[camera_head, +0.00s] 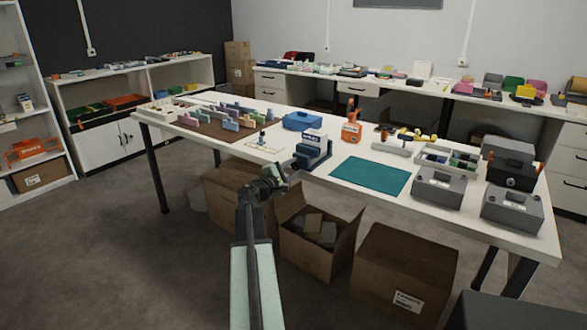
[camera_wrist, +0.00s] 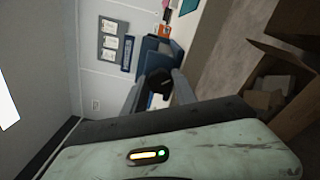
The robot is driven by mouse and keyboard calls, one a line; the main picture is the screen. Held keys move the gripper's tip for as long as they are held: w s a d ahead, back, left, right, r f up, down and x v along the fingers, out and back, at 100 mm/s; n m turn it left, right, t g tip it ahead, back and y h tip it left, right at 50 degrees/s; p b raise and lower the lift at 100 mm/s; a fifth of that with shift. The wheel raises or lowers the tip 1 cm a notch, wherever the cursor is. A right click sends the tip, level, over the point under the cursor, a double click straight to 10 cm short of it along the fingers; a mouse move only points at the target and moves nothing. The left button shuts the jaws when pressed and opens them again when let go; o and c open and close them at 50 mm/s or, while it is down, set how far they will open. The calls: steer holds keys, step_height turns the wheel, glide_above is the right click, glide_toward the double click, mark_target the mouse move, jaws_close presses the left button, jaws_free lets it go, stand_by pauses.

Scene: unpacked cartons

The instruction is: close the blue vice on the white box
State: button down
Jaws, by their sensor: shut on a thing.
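The blue vice (camera_head: 309,158) stands at the near edge of the white table. The white box (camera_head: 315,135), with a dark label, sits upright in it; I cannot tell whether both jaws touch it. My gripper (camera_head: 281,178) is at the vice's near left side, just off the table edge. In the wrist view, my gripper (camera_wrist: 158,92) has its two fingers on either side of a dark round knob (camera_wrist: 158,80), shut on it. The blue vice shows behind the knob (camera_wrist: 148,55). The white box is not clear in that view.
A teal mat (camera_head: 370,175) lies right of the vice, and a blue case (camera_head: 303,121) stands behind it. An orange item (camera_head: 352,130) and grey boxes (camera_head: 438,188) stand farther right. Open cartons (camera_head: 318,245) stand on the floor below the table edge.

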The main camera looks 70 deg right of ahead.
steer(key=m, duration=0.7)
steer(key=shift+s+a+f, duration=0.1)
steer(key=shift+s+f, duration=0.1)
steer(key=m, duration=0.7)
steer(key=shift+f+m, duration=0.1)
steer(key=shift+m, duration=0.2)
steer(key=m, duration=0.3)
steer(key=shift+w+m, duration=0.1)
steer(key=shift+m, duration=0.2)
steer(key=m, duration=0.3)
steer(key=shift+m, duration=0.4)
steer(key=m, duration=0.6)
steer(key=shift+w, duration=0.15)
steer(key=shift+m, duration=0.3)
steer(key=c, duration=1)
jaws_free()
